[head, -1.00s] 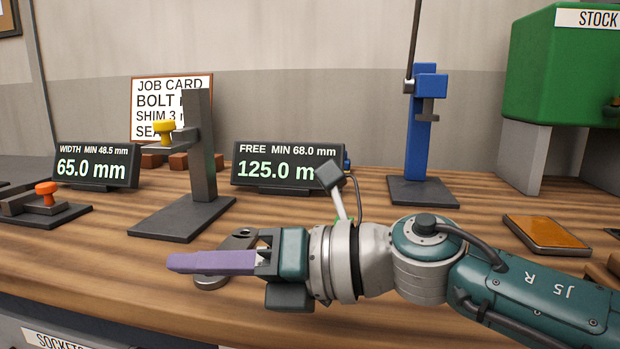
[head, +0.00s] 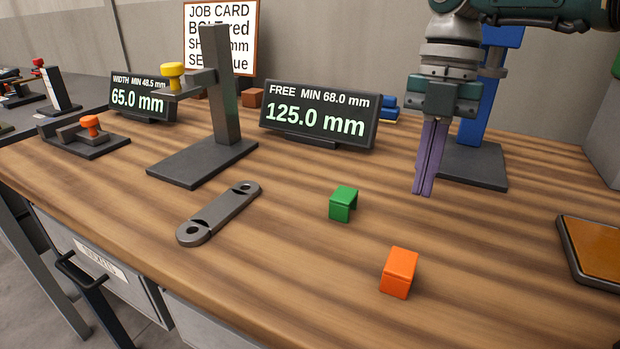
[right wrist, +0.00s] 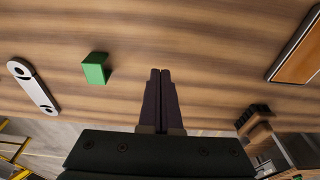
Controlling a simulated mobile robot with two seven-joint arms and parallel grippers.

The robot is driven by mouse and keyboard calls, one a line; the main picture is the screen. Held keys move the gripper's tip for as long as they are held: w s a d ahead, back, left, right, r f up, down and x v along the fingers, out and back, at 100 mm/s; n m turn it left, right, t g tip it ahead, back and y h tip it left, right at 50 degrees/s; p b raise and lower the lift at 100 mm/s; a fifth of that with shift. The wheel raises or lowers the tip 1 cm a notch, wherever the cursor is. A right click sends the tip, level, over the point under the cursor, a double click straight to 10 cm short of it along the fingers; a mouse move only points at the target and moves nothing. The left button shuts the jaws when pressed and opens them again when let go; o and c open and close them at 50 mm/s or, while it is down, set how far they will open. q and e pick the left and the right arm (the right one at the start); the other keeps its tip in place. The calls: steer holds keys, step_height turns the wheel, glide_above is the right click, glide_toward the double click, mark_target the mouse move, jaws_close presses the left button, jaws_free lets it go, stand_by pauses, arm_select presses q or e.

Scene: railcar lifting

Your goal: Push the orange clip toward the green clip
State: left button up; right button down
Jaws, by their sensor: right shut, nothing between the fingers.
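The orange clip (head: 399,273), a small block-like piece, sits on the wooden bench towards the front edge. The green clip (head: 343,203) stands behind it and to its left, with bare wood between them. The green clip also shows in the right wrist view (right wrist: 96,68), left of the fingers. My right gripper (head: 423,192) points down with its purple fingers shut and empty, above the bench, behind and slightly right of the orange clip and right of the green one. I cannot make out the orange clip in the right wrist view. My left gripper is not in view.
A grey two-hole link (head: 220,212) lies left of the clips. A dark stand with a yellow knob (head: 215,125) and a display (head: 318,115) stand behind. A blue stand (head: 482,120) is behind my right gripper. An amber-topped tray (head: 598,250) lies at right.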

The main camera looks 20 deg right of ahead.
mark_target(400, 266)
steer(key=shift+s+a+p, duration=0.3)
steer(key=shift+a, duration=0.05)
steer(key=s+a+p, duration=0.2)
steer(key=s+a, duration=0.1)
steer(key=a, duration=0.1)
steer(key=s+a+p, duration=0.3)
steer(key=s+a, duration=0.1)
steer(key=shift+a, duration=0.1)
steer(key=shift+s+a+f+p, duration=0.25)
steer(key=shift+f+p, duration=0.1)
steer(key=shift+f, duration=0.25)
steer(key=shift+w+f+b, duration=0.1)
steer(key=shift+f+b, duration=0.2)
steer(key=shift+d, duration=0.15)
steer(key=shift+f, duration=0.15)
